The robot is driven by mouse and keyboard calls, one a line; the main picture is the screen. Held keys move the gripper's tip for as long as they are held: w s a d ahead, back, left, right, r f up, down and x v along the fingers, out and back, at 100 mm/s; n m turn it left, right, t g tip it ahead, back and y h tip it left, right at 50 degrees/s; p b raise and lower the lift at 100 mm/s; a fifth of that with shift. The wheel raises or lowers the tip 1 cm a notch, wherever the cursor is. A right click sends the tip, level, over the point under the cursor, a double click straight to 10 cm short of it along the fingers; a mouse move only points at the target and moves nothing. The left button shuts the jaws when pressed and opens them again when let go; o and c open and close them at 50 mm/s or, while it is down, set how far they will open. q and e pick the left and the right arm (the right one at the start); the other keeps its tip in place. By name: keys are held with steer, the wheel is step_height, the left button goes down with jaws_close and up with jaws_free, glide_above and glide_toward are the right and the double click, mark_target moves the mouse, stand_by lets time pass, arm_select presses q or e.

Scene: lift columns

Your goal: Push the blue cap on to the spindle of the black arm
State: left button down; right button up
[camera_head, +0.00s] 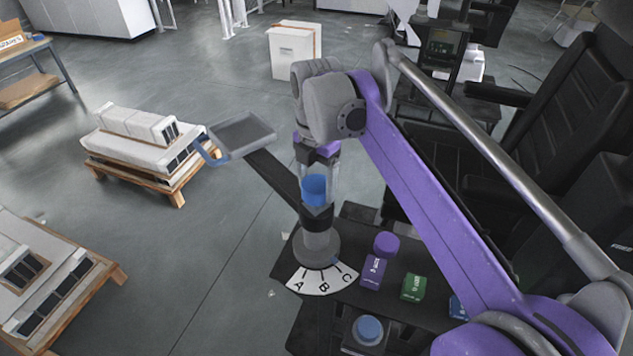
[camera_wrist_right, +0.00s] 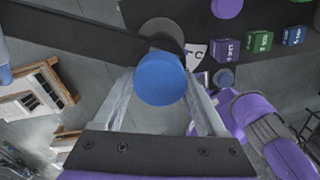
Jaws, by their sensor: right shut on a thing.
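The blue cap (camera_head: 314,188) is between the fingers of my right gripper (camera_head: 316,180), upright over the hub end of the black arm (camera_head: 272,176). In the right wrist view the cap (camera_wrist_right: 160,80) fills the space between the two fingertips (camera_wrist_right: 160,98), with the black arm (camera_wrist_right: 85,35) behind it. The arm's hub sits on a grey column (camera_head: 320,246). The spindle is hidden by the cap and fingers, and I cannot tell whether the cap touches it. My left gripper is not in view.
A grey tray (camera_head: 242,135) is at the arm's far end. A dial plate (camera_head: 322,281) lettered A, B, C lies at the column's foot. Purple (camera_head: 373,271) and green (camera_head: 413,287) boxes, a purple cap (camera_head: 387,244) and another blue round piece (camera_head: 368,330) are nearby.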

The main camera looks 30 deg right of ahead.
steer(key=shift+f, duration=0.1)
steer(key=shift+s+f, duration=0.1)
steer(key=shift+f, duration=0.25)
steer(key=shift+f+b, duration=0.3)
steer(key=shift+f, duration=0.15)
stand_by(0.3)
steer(key=shift+f, duration=0.35)
stand_by(1.6)
steer(key=o, duration=1.3)
steer(key=shift+r, duration=0.15)
